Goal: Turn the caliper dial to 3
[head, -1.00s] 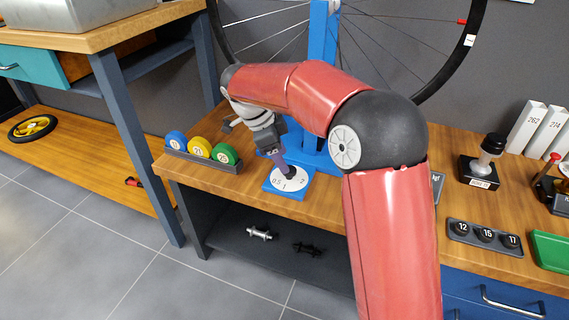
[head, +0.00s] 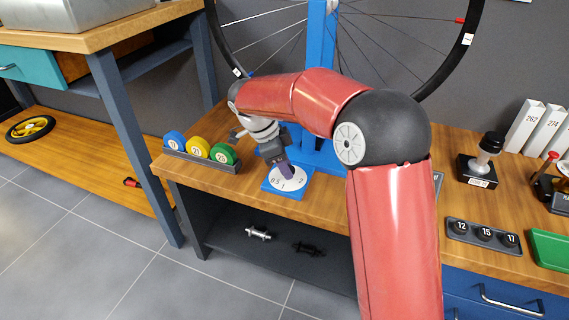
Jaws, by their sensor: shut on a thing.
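The caliper dial (head: 297,183) is a white round face on a blue base plate (head: 268,186) at the foot of the blue wheel stand. The marks 0.5, 1 and 2 show on its near side; the far side is hidden by my gripper. My gripper (head: 286,174) points down over the middle of the dial, shut on the dial's knob. The knob is mostly hidden between the fingers, so where its pointer stands cannot be told.
A rack of blue, yellow and green numbered discs (head: 198,150) stands left of the dial. The blue wheel stand (head: 316,60) with its wheel rises behind. To the right are a tray of numbered black pieces (head: 484,236), a black-handled tool (head: 484,160) and white boxes (head: 530,125).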

